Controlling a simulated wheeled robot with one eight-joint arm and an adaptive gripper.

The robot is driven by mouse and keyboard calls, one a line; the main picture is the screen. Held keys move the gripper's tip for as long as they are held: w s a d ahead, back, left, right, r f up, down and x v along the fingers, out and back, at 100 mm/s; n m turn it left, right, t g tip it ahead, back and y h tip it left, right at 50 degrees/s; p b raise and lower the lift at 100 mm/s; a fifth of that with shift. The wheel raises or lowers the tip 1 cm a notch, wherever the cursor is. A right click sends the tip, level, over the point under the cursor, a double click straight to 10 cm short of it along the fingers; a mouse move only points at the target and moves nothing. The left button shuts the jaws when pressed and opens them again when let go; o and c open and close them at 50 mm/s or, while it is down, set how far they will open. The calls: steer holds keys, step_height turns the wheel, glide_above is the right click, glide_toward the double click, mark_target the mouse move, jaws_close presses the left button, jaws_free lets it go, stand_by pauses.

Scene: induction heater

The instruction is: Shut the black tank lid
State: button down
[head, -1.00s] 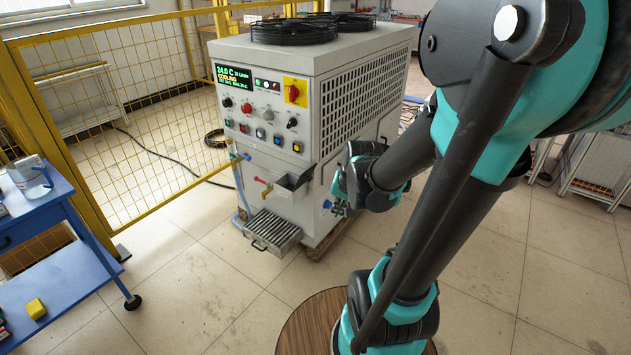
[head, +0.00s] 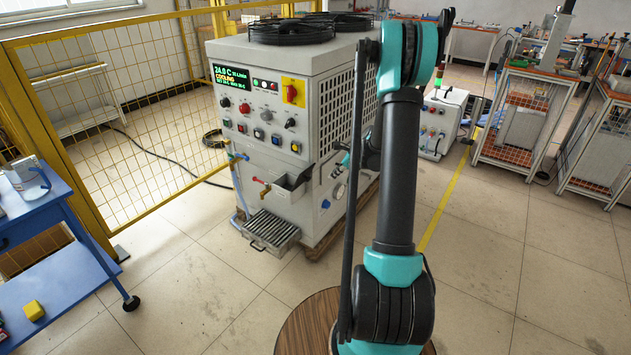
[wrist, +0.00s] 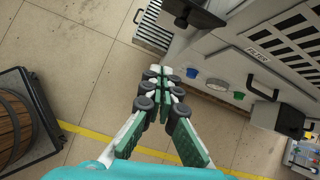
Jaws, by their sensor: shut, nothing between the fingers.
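The small tank (head: 287,194) juts from the front of the white cooling machine, low on its right side. Its black lid (head: 294,181) shows as a dark slanted surface on top; its exact angle is hard to tell at this size. In the wrist view a black flap-like part (wrist: 196,13), likely the lid, sticks out from the machine at the top edge. My gripper (wrist: 160,72) is shut and empty, below that part in the picture and apart from it. In the head view my arm mostly hides the gripper.
A ribbed drip tray (head: 271,230) stands out below the tank. Taps (head: 264,188) sit left of it. A yellow mesh fence (head: 120,110) and a blue cart (head: 60,220) are at left. Floor in front of the machine (head: 240,145) is clear.

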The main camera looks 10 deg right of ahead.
steer(key=w+a+f+m, duration=0.1)
steer(key=w+a+f, duration=0.5)
steer(key=w+f, duration=0.2)
steer(key=shift+w+m, duration=0.4)
steer(key=shift+a, duration=0.1)
stand_by(0.4)
steer(key=shift+w+a+r, duration=0.1)
steer(key=shift+w+r, duration=0.05)
steer(key=shift+r, duration=0.05)
